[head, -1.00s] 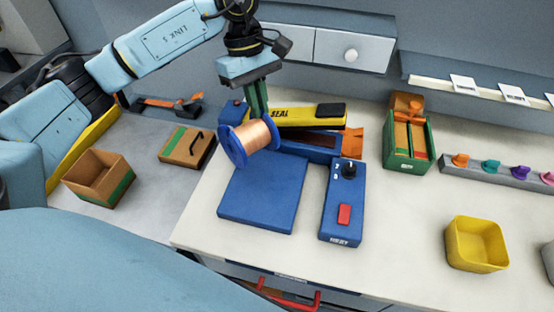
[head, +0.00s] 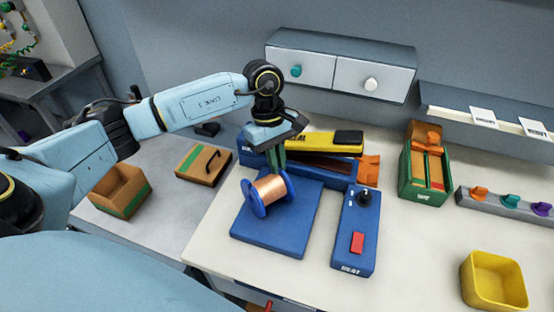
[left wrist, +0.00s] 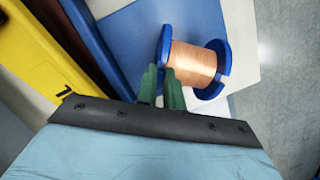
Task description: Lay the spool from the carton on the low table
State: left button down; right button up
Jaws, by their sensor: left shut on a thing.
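The spool (head: 270,189), copper wire between blue flanges, is over the flat blue plate of the sealer; I cannot tell whether it touches it. My left gripper (head: 277,165) comes down from above, shut on the spool at one flange. In the left wrist view the green fingers (left wrist: 160,80) pinch the near flange of the spool (left wrist: 195,65), which lies on its side. An open brown carton (head: 120,190) with a green band stands on the grey lower surface (head: 165,225) at left; no spool shows in it. My right gripper is not in view.
The blue sealer plate (head: 265,230) sits beside a blue heat box (head: 354,235) and a yellow-topped bar (head: 320,141). A closed brown box (head: 203,165) lies near the carton. A green bin (head: 425,175) and yellow bin (head: 494,280) stand right. The front of the grey surface is clear.

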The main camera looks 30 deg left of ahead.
pick_arm(q)
jog(key=c, duration=1.5)
grip_release()
